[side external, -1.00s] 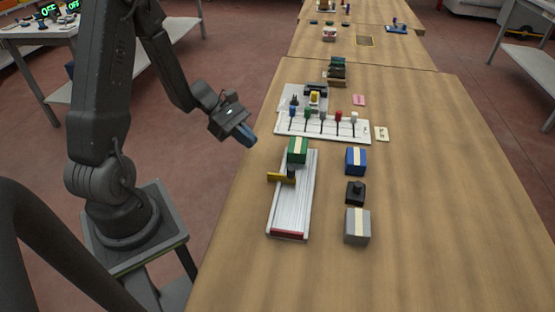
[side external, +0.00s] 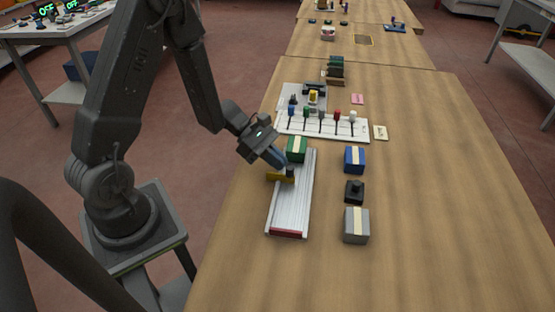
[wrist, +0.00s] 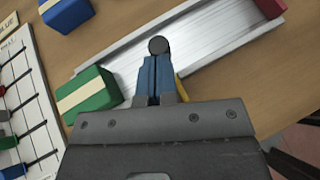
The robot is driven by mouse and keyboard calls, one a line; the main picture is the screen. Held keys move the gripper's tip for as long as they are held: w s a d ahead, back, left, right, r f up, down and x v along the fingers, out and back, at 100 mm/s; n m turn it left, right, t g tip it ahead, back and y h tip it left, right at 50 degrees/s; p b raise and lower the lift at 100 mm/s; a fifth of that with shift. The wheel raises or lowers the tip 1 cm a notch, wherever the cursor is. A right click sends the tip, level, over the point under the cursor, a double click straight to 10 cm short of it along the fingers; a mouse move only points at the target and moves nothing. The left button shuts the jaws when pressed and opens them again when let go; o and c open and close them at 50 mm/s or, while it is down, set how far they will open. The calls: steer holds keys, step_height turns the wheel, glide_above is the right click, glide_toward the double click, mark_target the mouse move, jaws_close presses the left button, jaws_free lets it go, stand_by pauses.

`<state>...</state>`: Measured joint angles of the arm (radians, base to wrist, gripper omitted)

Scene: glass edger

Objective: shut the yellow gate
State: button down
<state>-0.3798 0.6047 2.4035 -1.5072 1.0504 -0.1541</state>
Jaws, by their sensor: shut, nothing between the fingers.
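The yellow gate (side external: 277,178) is a short bar at the left edge of a pale grooved track (side external: 292,205), with a dark post (side external: 290,173) at its inner end. It reaches out past the track's left side. My gripper (side external: 281,162) is shut and empty, its blue fingertips close to the post; whether they touch it I cannot tell. In the wrist view my blue fingers (wrist: 155,78) point at the round dark top of the post (wrist: 158,46). A sliver of the yellow gate (wrist: 181,88) shows to the right of the fingers, the remainder hidden behind my gripper.
A green block (side external: 297,150) sits at the track's far end and a red strip (side external: 288,233) at its near end. Right of the track stand a blue block (side external: 355,160), a black knobbed piece (side external: 355,192) and a grey block (side external: 356,225). A white slider board (side external: 322,126) lies beyond.

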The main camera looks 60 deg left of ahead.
steer(key=shift+w+d, duration=1.5)
steer(key=shift+d, duration=0.05)
steer(key=a, duration=0.1)
steer(key=s+a, duration=0.1)
steer(key=a, duration=0.2)
steer(key=shift+s+a, duration=0.25)
steer(key=shift+s, duration=0.1)
steer(key=v, duration=1)
steer(key=s+d+r+m+y, duration=0.5)
steer(key=r+m, duration=0.3)
steer(key=m, duration=0.3)
steer(key=s+d+r+m+t+y, duration=0.1)
steer(key=s+d+r+m+y, duration=0.5)
steer(key=m, duration=0.5)
step_height(320, 180, up, 3)
steer(key=s+d, duration=0.1)
steer(key=s, duration=0.1)
steer(key=shift+s+m, duration=0.3)
